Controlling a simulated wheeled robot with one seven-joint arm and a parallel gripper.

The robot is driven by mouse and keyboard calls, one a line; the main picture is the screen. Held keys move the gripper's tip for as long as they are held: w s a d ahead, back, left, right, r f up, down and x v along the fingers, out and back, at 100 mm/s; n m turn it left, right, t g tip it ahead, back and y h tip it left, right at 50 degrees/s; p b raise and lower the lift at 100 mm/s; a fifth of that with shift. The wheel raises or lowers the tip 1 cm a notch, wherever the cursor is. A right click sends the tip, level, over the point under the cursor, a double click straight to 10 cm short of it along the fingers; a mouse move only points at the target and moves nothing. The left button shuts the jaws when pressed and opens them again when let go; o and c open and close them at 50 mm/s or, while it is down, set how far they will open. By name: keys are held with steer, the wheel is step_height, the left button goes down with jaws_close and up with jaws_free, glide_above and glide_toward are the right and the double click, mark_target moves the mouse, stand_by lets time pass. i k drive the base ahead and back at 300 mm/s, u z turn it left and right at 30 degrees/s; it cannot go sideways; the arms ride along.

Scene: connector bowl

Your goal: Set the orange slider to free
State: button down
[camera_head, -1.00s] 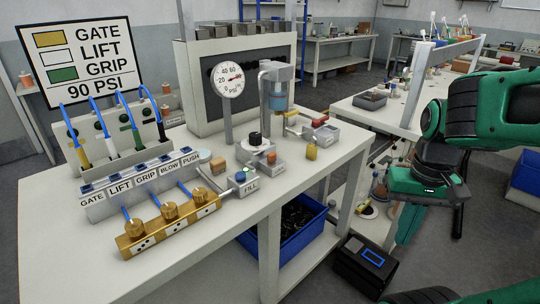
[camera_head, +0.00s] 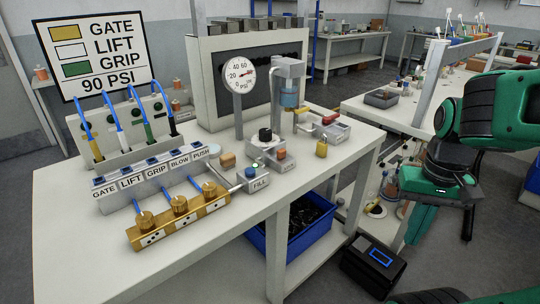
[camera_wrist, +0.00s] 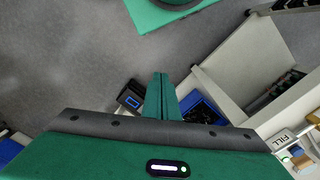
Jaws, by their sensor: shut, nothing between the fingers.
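A small orange piece (camera_head: 281,154) sits on a grey labelled block on the workbench, beside a black knob; it may be the orange slider, but its label is too small to read. A separate orange-brown block (camera_head: 227,160) lies left of it, behind the FILL block. My gripper (camera_head: 418,238) hangs right of the bench, over the floor, well apart from these pieces. In the wrist view my gripper (camera_wrist: 161,80) is shut and empty, with its fingers together.
The workbench (camera_head: 100,262) also holds a gauge (camera_head: 239,74), a brass manifold (camera_head: 180,220), a labelled switch row (camera_head: 158,178), a red-topped block (camera_head: 330,118) and a yellow piece (camera_head: 321,148). A blue bin (camera_head: 290,245) and black case (camera_head: 373,265) stand below.

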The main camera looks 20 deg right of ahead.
mark_target(281, 153)
steer(key=z, duration=0.85)
steer(key=i, duration=0.85)
steer(key=u, duration=0.55)
